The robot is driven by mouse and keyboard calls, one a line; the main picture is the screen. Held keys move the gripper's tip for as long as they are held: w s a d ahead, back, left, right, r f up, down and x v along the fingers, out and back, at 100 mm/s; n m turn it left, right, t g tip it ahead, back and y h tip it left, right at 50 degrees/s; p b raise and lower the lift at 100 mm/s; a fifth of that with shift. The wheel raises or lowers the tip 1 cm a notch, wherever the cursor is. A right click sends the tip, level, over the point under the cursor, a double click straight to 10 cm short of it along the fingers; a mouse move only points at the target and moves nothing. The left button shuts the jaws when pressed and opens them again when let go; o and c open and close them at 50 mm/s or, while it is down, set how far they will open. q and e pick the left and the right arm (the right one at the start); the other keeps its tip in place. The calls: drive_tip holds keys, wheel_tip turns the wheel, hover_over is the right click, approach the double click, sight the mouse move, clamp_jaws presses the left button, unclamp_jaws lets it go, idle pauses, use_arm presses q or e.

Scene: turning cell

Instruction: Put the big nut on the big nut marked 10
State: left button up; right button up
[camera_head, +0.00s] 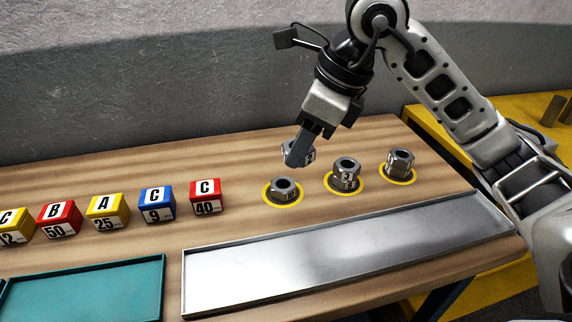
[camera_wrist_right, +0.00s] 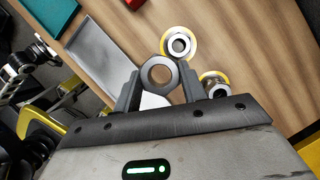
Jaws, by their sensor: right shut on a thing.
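My right gripper (camera_head: 301,150) is shut on a grey hex nut (camera_head: 309,156), held in the air above and slightly right of the left nut; its number is unreadable. The held nut also shows between the fingers in the right wrist view (camera_wrist_right: 158,75). The left nut (camera_head: 284,187) sits flat on a yellow-ringed spot, its marking unclear. It also shows in the wrist view (camera_wrist_right: 179,45), apart from the held nut. A taller middle piece (camera_head: 346,172), looking like stacked nuts, and a right piece (camera_head: 400,162) stand on their own yellow rings. I cannot read a 10.
A shiny metal tray (camera_head: 330,262) lies in front of the nuts. A teal tray (camera_head: 88,286) is at the front left. Several lettered cubes (camera_head: 107,211) stand in a row on the left. Wood between the cubes and the left nut is clear.

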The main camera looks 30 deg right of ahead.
hover_over(279, 183)
drive_tip(key=s+d, duration=0.1)
drive_tip(key=s, duration=0.1)
drive_tip(key=f, duration=0.5)
drive_tip(key=shift+w+f, duration=0.1)
drive_tip(key=shift+w, duration=0.1)
drive_tip(key=shift+w+d+f+p, duration=0.1)
drive_tip(key=shift+w+f+p, duration=0.1)
drive_tip(key=shift+f, duration=0.75)
drive_tip(key=shift+w+f+p, duration=0.1)
drive_tip(key=shift+w+f, duration=0.05)
drive_tip(key=shift+f, duration=0.75)
drive_tip(key=shift+f, duration=0.2)
drive_tip(key=o, duration=1.1)
drive_tip(key=shift+r, duration=0.3)
drive_tip(key=v, duration=1.1)
drive_tip(key=shift+s+r, duration=0.15)
drive_tip(key=shift+r, duration=0.2)
